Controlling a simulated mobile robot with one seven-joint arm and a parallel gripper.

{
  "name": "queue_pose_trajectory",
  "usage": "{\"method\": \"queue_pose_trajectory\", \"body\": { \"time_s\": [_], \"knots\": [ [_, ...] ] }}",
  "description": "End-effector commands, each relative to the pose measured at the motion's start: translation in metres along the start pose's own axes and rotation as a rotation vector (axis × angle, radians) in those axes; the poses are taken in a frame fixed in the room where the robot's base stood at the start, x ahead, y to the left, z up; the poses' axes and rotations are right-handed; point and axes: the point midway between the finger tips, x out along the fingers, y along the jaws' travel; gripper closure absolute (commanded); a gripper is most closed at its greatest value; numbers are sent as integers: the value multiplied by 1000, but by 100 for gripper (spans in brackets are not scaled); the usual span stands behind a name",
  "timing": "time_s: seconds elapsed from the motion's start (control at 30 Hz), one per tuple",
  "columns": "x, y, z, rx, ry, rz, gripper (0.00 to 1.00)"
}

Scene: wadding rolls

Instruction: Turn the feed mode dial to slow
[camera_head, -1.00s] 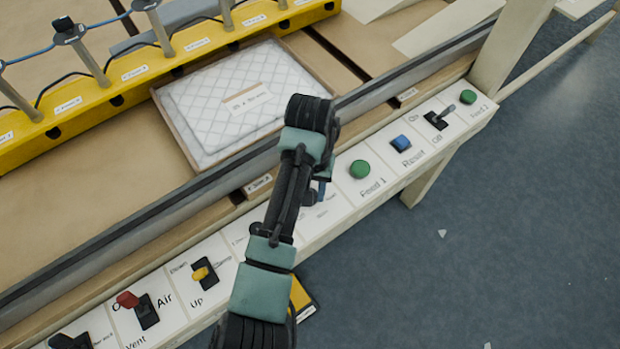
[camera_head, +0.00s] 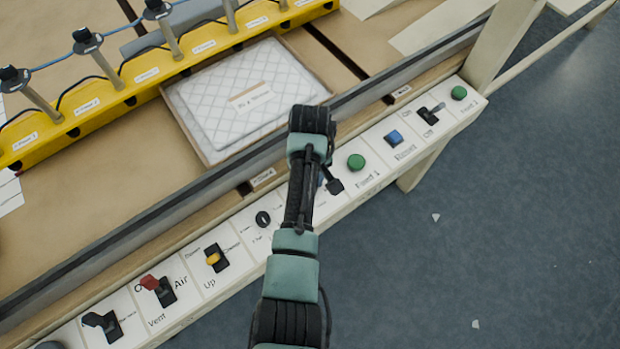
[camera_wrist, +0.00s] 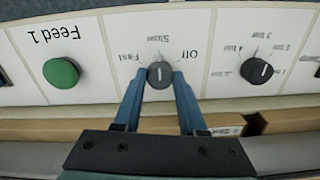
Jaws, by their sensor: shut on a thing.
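The feed mode dial (camera_wrist: 160,75) is a round dark knob on a white panel in the wrist view. Around it the labels read Fast at the left, Slow above and Off at the right. A pale line on the knob runs roughly up and down, in line with the Slow label. My gripper (camera_wrist: 159,77) has its two blue fingers shut on the dial, one on each side. In the head view my arm hides most of the dial, and only a bit of blue finger (camera_head: 320,181) shows.
A second dial (camera_wrist: 257,70) with several marks is to the right in the wrist view. The green Feed 1 button (camera_wrist: 61,72) is to the left. In the head view, levers (camera_head: 214,259) and a blue Reset button (camera_head: 394,137) share the panel.

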Motion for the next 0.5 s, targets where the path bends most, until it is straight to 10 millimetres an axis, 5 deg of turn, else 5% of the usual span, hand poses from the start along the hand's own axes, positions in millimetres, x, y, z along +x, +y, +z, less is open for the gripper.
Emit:
{"method": "queue_pose_trajectory", "body": {
  "time_s": [0.47,0.5],
  "knots": [
    [-1,0,-2,-16,5,1,100],
    [-1,0,-2,-16,5,1,57]
  ]
}}
